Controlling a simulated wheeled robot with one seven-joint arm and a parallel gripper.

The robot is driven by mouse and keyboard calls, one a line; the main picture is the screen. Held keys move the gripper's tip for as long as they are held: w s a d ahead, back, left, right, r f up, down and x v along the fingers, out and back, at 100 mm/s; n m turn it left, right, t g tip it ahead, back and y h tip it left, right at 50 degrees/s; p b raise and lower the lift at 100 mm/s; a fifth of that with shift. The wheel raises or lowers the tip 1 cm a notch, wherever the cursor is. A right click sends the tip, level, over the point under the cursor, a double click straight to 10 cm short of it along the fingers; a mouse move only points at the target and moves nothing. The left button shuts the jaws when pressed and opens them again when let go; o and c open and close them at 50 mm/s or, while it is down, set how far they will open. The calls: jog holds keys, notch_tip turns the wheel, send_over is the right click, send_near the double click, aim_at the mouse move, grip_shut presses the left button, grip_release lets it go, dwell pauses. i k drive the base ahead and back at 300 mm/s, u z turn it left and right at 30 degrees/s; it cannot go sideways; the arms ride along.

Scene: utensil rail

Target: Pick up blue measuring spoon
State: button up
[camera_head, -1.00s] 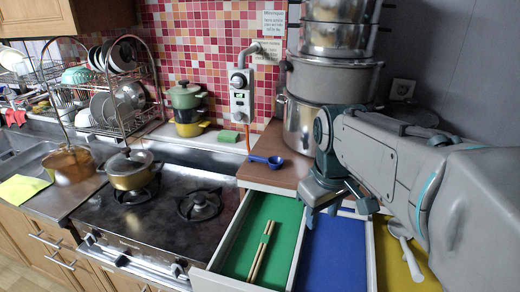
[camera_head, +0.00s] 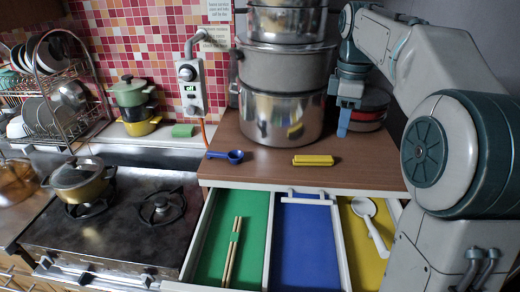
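The blue measuring spoon (camera_head: 226,155) lies on the left end of the brown wooden counter (camera_head: 268,170), its bowl to the right and its handle to the left. My gripper (camera_head: 343,128) hangs above the right part of the counter, pointing down, well to the right of the spoon. I see its blue-grey fingers side-on, so its opening does not show clearly. No object is visible in it.
Stacked steel pots (camera_head: 285,85) stand behind the spoon's right side. A yellow block (camera_head: 313,160) lies on the counter. Below is an open drawer with green (camera_head: 210,240), blue (camera_head: 305,250) and yellow compartments, holding chopsticks (camera_head: 232,252) and a white spoon (camera_head: 370,222). The stove (camera_head: 120,225) is left.

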aim_at(236, 157)
jog(key=z, duration=1.3)
jog(key=k, duration=0.95)
jog(key=u, duration=1.55)
jog(key=i, duration=1)
